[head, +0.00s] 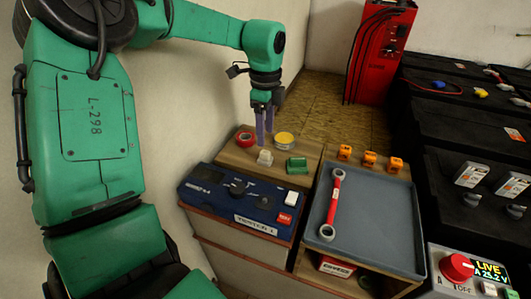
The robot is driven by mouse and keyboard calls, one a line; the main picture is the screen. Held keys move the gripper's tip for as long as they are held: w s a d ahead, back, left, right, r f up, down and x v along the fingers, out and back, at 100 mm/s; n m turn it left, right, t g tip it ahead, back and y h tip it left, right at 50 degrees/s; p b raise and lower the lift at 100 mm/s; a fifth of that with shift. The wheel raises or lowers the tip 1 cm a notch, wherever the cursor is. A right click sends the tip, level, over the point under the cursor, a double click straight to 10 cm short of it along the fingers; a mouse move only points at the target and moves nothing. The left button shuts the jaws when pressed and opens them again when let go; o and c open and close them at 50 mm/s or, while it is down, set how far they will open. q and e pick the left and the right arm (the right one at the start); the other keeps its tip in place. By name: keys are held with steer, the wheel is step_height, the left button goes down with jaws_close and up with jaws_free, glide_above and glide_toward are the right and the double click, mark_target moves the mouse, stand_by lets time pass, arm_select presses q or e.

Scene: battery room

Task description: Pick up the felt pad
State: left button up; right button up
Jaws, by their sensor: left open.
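My left gripper (265,136) points down over the wooden top (229,157) at the back of the bench, its two purple fingers apart with nothing seen between them. Its tips are between a red ring-shaped roll (245,139) on the left and a round yellow-topped piece (284,139) on the right. A small whitish piece (265,158) and a small green block (297,165) lie nearer on the same top. I cannot tell for certain which of these is the felt pad. Whether the fingertips touch anything is unclear. My right gripper is out of view.
A blue tester (240,203) stands in front of the wooden top. A grey tray (375,215) holds a red-handled wrench (333,205), with several orange pieces (369,159) along its back edge. Black battery cases (470,125) fill the right, and a red cabinet (380,55) stands behind.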

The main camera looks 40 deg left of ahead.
mark_target(265, 152)
arm_select(q)
steer(key=f, duration=0.7)
steer(key=shift+w+a+f+b, duration=0.2)
steer(key=shift+f+b, duration=0.15)
steer(key=shift+r, duration=0.1)
jaws_close()
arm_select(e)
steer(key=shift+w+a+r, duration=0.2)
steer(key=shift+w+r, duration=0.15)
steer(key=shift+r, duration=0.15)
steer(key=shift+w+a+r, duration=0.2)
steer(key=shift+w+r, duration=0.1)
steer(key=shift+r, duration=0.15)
arm_select(q)
steer(key=shift+r, duration=0.1)
steer(key=shift+r, duration=0.3)
step_height(265, 152, up, 19)
steer(key=p, duration=0.3)
steer(key=shift+r+p, duration=0.15)
steer(key=shift+p, duration=0.2)
steer(key=c, duration=0.7)
jaws_free()
jaws_close()
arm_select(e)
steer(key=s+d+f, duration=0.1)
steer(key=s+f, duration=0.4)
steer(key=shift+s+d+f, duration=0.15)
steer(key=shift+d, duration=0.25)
